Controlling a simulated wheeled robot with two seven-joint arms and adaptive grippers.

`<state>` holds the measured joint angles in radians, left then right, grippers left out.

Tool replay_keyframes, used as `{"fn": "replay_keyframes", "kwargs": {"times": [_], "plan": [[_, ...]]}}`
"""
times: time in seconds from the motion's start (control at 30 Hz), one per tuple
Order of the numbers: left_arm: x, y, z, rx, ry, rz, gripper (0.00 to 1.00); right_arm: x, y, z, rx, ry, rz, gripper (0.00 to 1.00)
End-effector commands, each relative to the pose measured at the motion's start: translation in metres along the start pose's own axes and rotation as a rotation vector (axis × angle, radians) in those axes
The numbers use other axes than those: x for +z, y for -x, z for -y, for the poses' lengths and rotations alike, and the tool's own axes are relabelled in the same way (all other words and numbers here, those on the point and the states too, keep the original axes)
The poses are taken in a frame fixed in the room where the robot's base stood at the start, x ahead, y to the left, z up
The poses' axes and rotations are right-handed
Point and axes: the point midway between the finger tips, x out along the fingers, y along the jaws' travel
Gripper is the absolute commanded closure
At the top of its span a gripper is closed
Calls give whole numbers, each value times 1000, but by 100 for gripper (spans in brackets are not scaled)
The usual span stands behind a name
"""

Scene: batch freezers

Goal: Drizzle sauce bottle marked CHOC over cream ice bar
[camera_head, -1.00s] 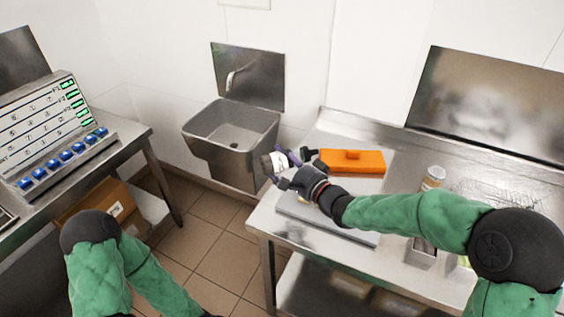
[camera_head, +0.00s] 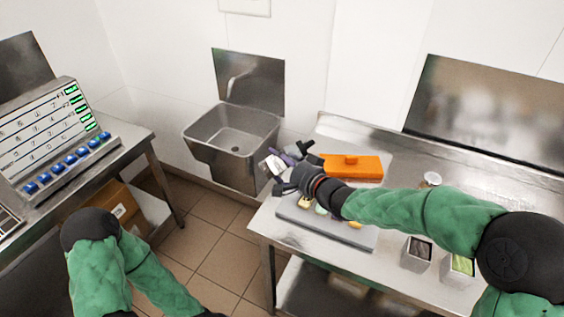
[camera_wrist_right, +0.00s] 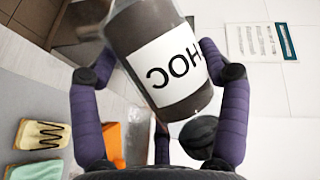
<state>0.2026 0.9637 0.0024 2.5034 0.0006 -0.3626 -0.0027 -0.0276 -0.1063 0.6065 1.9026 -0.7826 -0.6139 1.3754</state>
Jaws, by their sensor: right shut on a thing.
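The sauce bottle is dark brown with a white label (camera_wrist_right: 165,65); the letters HOC show upside down in the right wrist view. The bottle (camera_head: 273,165) is tilted in the head view. My right gripper (camera_wrist_right: 160,60) is shut on it, purple fingers on both sides; in the head view the gripper (camera_head: 290,165) is above the left end of a grey board (camera_head: 335,230). A cream ice bar (camera_wrist_right: 41,135) with dark zigzag sauce lines lies at left in the wrist view. It also shows on the board in the head view (camera_head: 304,203). My left gripper is out of frame.
A green bar (camera_wrist_right: 35,171) lies beside the cream bar. An orange container (camera_head: 352,168) stands behind the board. A jar (camera_head: 432,179) and two metal tins (camera_head: 417,254) (camera_head: 457,270) are farther right. A steel sink (camera_head: 232,140) is left of the counter.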

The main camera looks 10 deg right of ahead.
Motion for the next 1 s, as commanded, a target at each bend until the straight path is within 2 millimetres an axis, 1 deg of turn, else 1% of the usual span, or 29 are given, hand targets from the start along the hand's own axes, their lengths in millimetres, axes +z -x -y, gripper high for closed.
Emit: {"fn": "replay_keyframes", "kwargs": {"times": [0.37,0.5,0.63,0.8,1.0], "plan": [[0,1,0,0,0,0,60,-2,0,4,7,25,-2,58],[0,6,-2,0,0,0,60,-4,1,10,40,107,-1,58],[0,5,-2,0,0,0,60,-6,2,14,74,189,-2,58],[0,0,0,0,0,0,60,-7,3,19,117,295,-1,58],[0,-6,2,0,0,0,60,-10,4,23,147,362,-2,58]]}}
